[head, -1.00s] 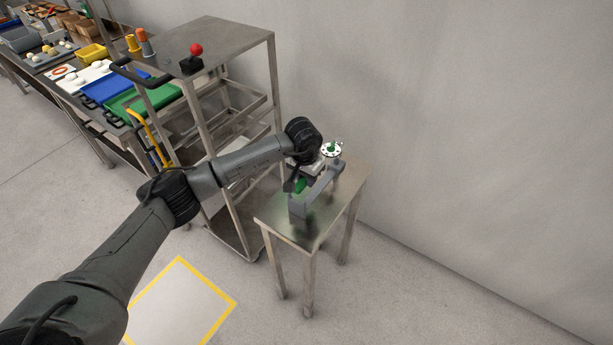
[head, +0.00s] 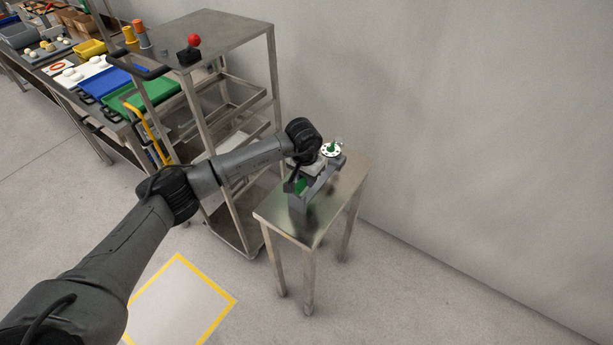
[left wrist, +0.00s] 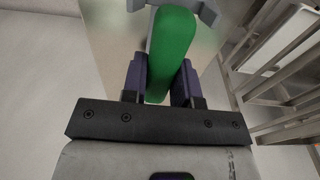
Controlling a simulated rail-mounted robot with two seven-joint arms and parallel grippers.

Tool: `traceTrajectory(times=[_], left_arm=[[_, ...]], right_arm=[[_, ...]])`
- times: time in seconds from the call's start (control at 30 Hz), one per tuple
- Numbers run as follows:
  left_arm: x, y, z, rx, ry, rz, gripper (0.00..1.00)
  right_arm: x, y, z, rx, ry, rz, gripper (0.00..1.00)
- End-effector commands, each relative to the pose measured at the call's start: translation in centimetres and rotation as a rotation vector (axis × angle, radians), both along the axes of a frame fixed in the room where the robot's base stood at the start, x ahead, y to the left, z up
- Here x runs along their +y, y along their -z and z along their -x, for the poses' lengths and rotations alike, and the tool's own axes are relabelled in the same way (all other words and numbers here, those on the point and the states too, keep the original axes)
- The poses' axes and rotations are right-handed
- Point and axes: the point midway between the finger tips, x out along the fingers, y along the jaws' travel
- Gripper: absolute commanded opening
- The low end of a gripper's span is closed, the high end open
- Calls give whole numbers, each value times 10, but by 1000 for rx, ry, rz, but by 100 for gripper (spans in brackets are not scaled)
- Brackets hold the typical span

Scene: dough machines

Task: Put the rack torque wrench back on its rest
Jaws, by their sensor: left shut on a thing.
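The torque wrench shows as a green handle (left wrist: 172,48) between my left gripper's purple fingers in the left wrist view. My left gripper (left wrist: 163,80) is shut on this handle. In the head view, the left gripper (head: 301,179) is over the small steel table, and a bit of the green handle (head: 301,186) shows below it. The grey rest (head: 328,178) stands on the table right beside and under the gripper; part of a grey fork (left wrist: 207,12) shows at the handle's far end. I cannot tell whether the wrench touches the rest. My right gripper is not in view.
A white disc with a green centre (head: 331,150) is at the rest's far end. The small steel table (head: 275,212) has bare top at its near end. A steel rack trolley (head: 240,30) stands close on the left, and a wall (head: 470,120) is behind.

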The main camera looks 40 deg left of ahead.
Motion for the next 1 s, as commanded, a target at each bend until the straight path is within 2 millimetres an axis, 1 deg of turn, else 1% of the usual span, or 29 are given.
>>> traceTrajectory(times=[0.33, 0.37, 0.63, 1.0], left_arm=[[0, 9, -1, -3, -1, 1, 0], [0, 7, -1, -3, -1, 1, 30], [0, 8, 0, -1, 0, 0, 56], [0, 10, 0, 1, 0, 0, 57]], right_arm=[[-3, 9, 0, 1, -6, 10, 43], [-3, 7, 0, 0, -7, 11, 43], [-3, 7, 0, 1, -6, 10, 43], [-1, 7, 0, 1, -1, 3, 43]])
